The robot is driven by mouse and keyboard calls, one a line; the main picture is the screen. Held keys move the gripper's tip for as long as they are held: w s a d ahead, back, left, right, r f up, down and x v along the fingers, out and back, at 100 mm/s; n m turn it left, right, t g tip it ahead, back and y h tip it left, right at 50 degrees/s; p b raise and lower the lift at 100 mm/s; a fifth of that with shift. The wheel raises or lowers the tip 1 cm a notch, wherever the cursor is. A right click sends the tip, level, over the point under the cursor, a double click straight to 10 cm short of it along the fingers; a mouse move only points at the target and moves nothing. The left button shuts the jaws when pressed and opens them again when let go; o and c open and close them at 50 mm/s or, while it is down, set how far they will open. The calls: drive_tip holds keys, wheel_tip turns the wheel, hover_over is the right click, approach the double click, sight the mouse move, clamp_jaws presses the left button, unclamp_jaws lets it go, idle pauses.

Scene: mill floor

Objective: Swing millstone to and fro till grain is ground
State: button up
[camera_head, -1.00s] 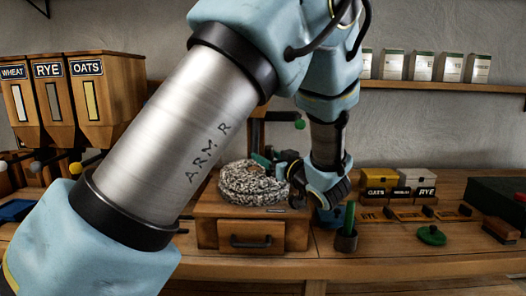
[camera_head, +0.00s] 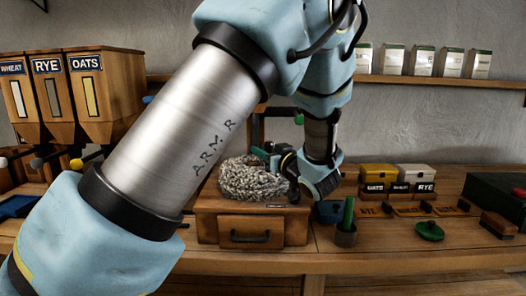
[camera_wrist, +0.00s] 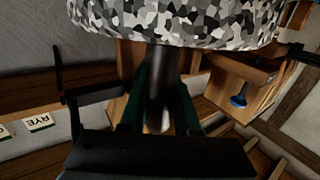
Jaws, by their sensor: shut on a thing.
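The millstone (camera_head: 240,180) is a speckled grey round stone on top of a wooden mill box (camera_head: 207,229) with a drawer in its front. In the wrist view the stone (camera_wrist: 180,18) fills the top edge. My gripper (camera_wrist: 160,112) has dark green fingers shut on a dark upright handle (camera_wrist: 160,75) beside the stone's rim in that picture. In the head view my gripper (camera_head: 266,156) is at the stone's far right side, partly hidden by my wrist. Any grain under the stone is hidden, and the drawer is closed.
Wheat, rye and oats hoppers (camera_head: 85,100) stand at left. A green lid-like thing (camera_head: 430,231), small boxes (camera_head: 378,174) and a brush (camera_head: 498,225) lie further right.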

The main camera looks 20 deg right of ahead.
clamp_jaws()
